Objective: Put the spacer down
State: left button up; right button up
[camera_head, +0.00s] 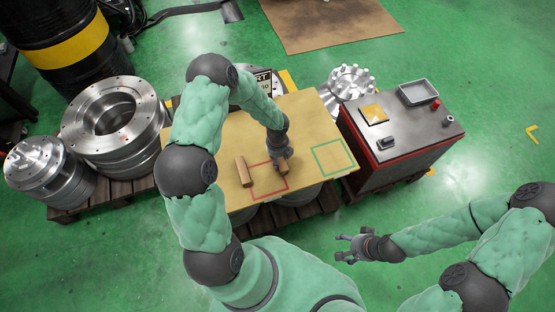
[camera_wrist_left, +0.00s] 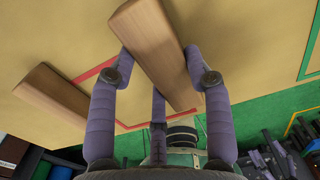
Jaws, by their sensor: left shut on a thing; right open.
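My left gripper (camera_head: 279,164) is shut on a wooden spacer at the right side of the red outlined square (camera_head: 267,192) on the tan board. In the left wrist view the held spacer (camera_wrist_left: 152,42) is a long wooden block between the fingers (camera_wrist_left: 160,62). In the head view the gripper mostly hides it, and I cannot tell whether it touches the board. A second wooden block (camera_head: 244,172) lies at the square's left edge; it also shows in the left wrist view (camera_wrist_left: 62,105). My right gripper (camera_head: 350,248) is open and empty, off the board's front right.
A green outlined square (camera_head: 334,158) on the board's right side is empty. A red-sided cabinet (camera_head: 400,140) with a tray (camera_head: 418,92) stands to the right. Metal flanges (camera_head: 115,118) stand on a pallet to the left. The board lies over metal parts.

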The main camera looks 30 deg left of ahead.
pick_arm(q)
jog(key=shift+r, duration=0.1)
jog(key=shift+f, duration=0.2)
jog(key=o, duration=1.2)
